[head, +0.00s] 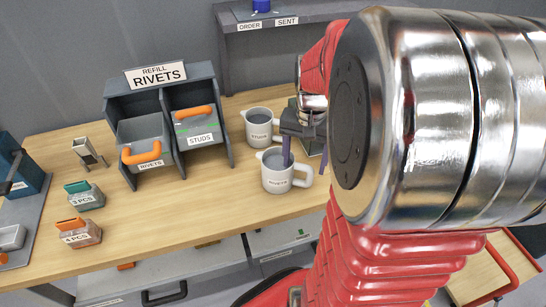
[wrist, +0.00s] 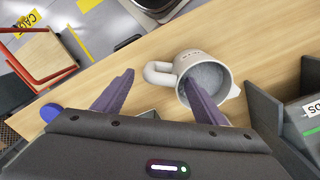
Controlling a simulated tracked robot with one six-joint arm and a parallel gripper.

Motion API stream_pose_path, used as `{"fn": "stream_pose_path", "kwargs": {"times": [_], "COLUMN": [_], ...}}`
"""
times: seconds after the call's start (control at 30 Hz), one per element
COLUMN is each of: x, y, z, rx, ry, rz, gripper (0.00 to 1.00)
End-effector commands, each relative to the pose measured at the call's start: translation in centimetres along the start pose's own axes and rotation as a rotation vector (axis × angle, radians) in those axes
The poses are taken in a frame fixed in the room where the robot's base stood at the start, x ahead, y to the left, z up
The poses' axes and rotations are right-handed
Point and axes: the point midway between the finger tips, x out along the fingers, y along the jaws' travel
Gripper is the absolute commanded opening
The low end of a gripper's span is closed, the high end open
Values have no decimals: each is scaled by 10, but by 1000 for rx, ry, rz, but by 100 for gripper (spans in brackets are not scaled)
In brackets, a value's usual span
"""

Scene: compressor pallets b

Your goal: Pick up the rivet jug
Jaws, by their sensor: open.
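The rivet jug (head: 277,178) is a light grey jug labelled RIVETS, upright on the wooden bench, with its handle (head: 304,176) to the right. It also shows in the wrist view (wrist: 216,62), its handle (wrist: 157,72) pointing left and its inside filled with grey contents. My gripper (wrist: 158,78) is open over it. One purple finger is at the jug's mouth and seems to reach into it; the other is on the outer side of the handle. The handle lies between the fingers, not clamped. In the head view my arm hides part of the gripper.
A similar jug labelled STUDS (head: 258,128) stands close behind. A dark rack (head: 168,128) with rivet and stud bins is to the left. The bench in front of the rack is clear.

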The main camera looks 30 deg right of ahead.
Motion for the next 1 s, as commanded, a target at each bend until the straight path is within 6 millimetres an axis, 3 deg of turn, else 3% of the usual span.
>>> {"fn": "stream_pose_path", "kwargs": {"times": [0.2, 0.63, 1.0], "x": [22, 28, 71], "y": [0, 1, 3], "z": [0, 0, 0], "rx": [0, 1, 1], "ry": [-1, -2, -2], "rz": [0, 1, 1], "gripper": [65, 65, 65]}}
